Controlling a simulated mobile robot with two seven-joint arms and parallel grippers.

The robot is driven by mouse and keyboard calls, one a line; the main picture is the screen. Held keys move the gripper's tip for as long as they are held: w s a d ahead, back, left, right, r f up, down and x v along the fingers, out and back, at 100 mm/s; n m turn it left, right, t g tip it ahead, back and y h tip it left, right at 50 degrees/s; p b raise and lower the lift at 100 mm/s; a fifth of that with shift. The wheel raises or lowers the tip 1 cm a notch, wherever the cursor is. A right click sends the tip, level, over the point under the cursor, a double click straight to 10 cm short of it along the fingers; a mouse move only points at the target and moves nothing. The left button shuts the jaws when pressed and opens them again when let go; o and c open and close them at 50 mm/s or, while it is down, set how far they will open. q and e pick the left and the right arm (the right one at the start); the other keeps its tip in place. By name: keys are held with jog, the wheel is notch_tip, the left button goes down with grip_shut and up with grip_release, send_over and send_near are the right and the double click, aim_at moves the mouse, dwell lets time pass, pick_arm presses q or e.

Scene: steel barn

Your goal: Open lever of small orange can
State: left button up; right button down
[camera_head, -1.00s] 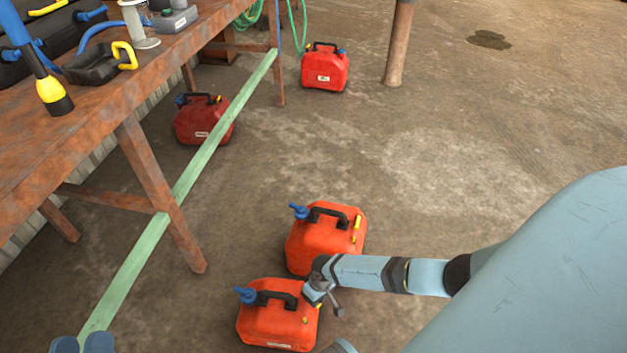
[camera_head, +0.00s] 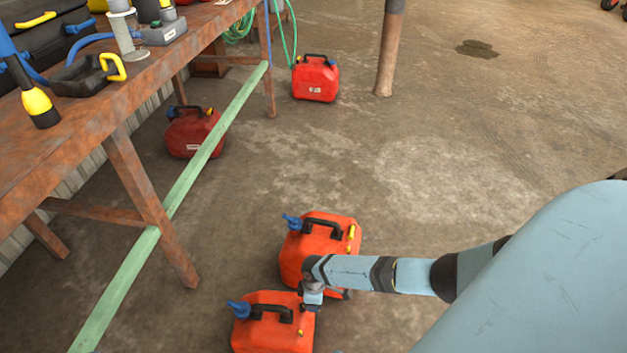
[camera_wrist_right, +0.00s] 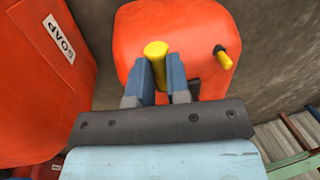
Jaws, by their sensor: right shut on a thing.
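The small orange can (camera_head: 270,328) is at the bottom of the head view, with a black handle and a blue spout cap (camera_head: 239,310). My right gripper (camera_head: 309,303) is at its back right top corner. In the right wrist view the orange can (camera_wrist_right: 200,25) fills the top middle. My right gripper (camera_wrist_right: 158,80) is shut on its yellow lever (camera_wrist_right: 156,48), one finger on each side. A second yellow piece (camera_wrist_right: 222,56) sticks out farther right on that can. My left gripper is not in view.
A larger orange can (camera_head: 315,240) stands close behind the small one, partly hidden by my right arm. Two red cans (camera_head: 316,80) (camera_head: 190,140) stand farther back. A rusty workbench (camera_head: 90,115) with tools is at left. The concrete floor between is clear.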

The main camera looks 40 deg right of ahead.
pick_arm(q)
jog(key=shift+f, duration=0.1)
pick_arm(e)
jog(key=shift+a, duration=0.2)
jog(key=c, duration=1.1)
grip_release()
jog(key=shift+d, duration=0.1)
pick_arm(q)
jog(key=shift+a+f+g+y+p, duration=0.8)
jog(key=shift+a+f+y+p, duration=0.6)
jog(key=shift+p, duration=1.6)
pick_arm(e)
notch_tip(320, 180, up, 14)
jog(key=w+d, duration=0.1)
jog(key=w, duration=0.1)
jog(key=shift+d+f, duration=0.2)
jog(key=shift+d, duration=0.2)
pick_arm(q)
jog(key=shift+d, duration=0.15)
